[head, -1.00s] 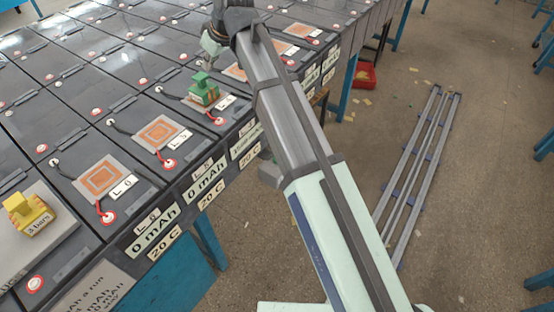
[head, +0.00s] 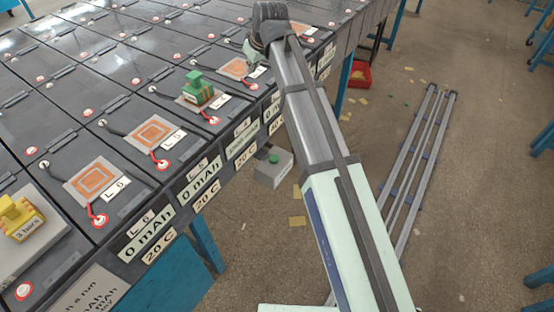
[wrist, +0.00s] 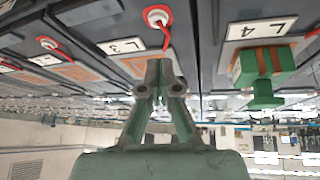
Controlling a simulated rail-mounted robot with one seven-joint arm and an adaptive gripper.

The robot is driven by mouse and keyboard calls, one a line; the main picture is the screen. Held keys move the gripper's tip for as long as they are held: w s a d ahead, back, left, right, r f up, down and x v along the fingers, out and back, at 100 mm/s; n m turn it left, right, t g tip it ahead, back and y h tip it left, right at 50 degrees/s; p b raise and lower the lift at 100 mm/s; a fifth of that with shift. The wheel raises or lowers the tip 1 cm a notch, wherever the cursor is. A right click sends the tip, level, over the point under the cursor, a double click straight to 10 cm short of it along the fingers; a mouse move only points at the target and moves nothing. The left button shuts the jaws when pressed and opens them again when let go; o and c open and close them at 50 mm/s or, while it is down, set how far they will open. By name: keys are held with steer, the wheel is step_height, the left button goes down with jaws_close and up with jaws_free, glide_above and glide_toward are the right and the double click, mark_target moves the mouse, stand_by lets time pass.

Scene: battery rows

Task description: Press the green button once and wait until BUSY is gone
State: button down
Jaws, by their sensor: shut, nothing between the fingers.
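A grey box (head: 268,174) with a green button (head: 273,158) on top shows in the head view, beside the front edge of the battery table and left of my arm. No BUSY sign is readable in either view. My gripper (wrist: 158,68) is shut and empty in the wrist view, near the L3 plate (wrist: 125,46). In the head view its light green body (head: 254,50) is over the far batteries, away from the button; its fingertips are hard to make out there.
A green block (head: 197,88) sits on the L4 plate, also seen in the wrist view (wrist: 263,68). A yellow block (head: 20,218) marked 3 bars is at left. Metal rails (head: 408,185) lie on the floor at right, and a red bin (head: 359,75) stands beyond the table.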

steer(key=w+d+f+m+h, duration=0.2)
steer(key=w+d+f, duration=0.25)
steer(key=d, duration=0.45)
steer(key=n+t+h+p, duration=0.4)
steer(key=n+h+p, duration=0.1)
steer(key=n+p, duration=1)
glide_above(273, 159)
step_height(273, 159, down, 16)
steer(key=shift+f, duration=0.1)
steer(key=shift+f, duration=0.1)
steer(key=shift+f+b, duration=2.65)
steer(key=shift+f, duration=1.7)
steer(key=shift+f+b, duration=0.3)
steer(key=shift+f, duration=0.1)
